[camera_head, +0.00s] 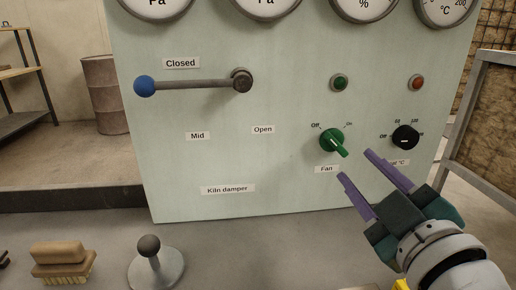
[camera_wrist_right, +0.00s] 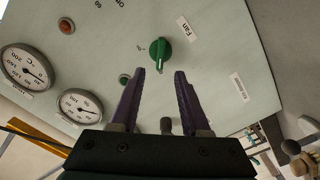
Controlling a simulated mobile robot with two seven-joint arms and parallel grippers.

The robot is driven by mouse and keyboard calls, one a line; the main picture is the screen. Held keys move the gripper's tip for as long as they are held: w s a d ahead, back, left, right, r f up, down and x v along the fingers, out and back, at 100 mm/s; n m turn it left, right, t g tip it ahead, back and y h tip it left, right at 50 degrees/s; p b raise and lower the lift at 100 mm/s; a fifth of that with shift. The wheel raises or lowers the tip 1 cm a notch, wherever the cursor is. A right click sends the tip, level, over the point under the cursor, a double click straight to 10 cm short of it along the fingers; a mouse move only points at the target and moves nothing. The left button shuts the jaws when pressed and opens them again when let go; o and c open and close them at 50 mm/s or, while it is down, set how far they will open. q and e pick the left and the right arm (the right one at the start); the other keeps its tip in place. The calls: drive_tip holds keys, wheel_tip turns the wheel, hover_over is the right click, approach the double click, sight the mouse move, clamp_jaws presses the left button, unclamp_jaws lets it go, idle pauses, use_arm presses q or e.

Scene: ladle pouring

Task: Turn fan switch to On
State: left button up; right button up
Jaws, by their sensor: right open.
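The green fan switch (camera_head: 333,142) is a knob on the pale green panel, above the Fan label (camera_head: 326,169). Off is printed at its upper left and On at its upper right. Its grip bar slants from upper left, towards Off, to lower right. My right gripper (camera_head: 355,164) is open and empty, with purple fingers, just below and right of the knob. In the right wrist view the knob (camera_wrist_right: 160,50) lies beyond and between the fingertips (camera_wrist_right: 160,72), apparently not touched. My left gripper is not in view.
A black dial (camera_head: 405,137) is right of the fan switch, with green (camera_head: 340,83) and red (camera_head: 416,83) lamps above. The damper lever (camera_head: 195,84) is at left, at Closed. A brush (camera_head: 62,262) and a knobbed grey object (camera_head: 155,265) are below the panel.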

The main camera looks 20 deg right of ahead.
sight(337, 145)
drive_tip(key=x, duration=0.7)
drive_tip(key=shift+a+b, duration=0.1)
drive_tip(key=shift+b, duration=0.3)
clamp_jaws()
